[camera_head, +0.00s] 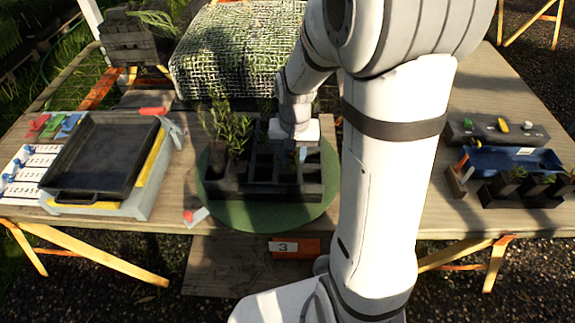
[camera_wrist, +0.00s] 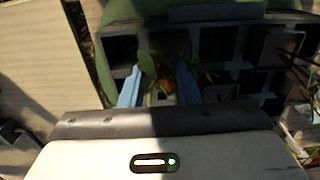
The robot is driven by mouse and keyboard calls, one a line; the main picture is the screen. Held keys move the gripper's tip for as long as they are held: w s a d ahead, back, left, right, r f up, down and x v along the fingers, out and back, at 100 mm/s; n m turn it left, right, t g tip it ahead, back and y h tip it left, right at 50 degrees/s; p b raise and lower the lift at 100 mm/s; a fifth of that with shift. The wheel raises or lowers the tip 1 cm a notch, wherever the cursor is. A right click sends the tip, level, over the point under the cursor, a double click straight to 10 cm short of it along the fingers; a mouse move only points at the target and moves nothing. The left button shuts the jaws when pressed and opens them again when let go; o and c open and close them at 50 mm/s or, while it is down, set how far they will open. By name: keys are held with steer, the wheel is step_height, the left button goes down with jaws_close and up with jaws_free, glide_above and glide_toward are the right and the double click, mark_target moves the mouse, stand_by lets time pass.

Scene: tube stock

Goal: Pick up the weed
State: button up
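A dark cell tray (camera_head: 290,190) stands on a green round mat (camera_head: 260,214). My gripper (camera_head: 303,154) is down over the tray's middle right, its fingers partly hidden by my wrist in the head view. In the wrist view my gripper (camera_wrist: 159,86) has its two blue fingers apart, reaching into a cell of the tray (camera_wrist: 215,42). A small leafy green plant with a reddish base, seemingly the weed (camera_wrist: 160,74), is between the fingers. Some leaves reach across to the right finger; I cannot tell whether they touch it. In the head view the weed is hidden.
Tall seedlings (camera_head: 232,130) stand in the tray's left cells. A black pan (camera_head: 100,155) lies at left, with colored clips behind it. A blue tray (camera_head: 510,160) and a potted rack (camera_head: 525,190) are at right. A mesh-covered block (camera_head: 235,50) stands behind.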

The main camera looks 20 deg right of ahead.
steer(key=shift+f, duration=0.3)
steer(key=shift+c, duration=0.3)
jaws_close()
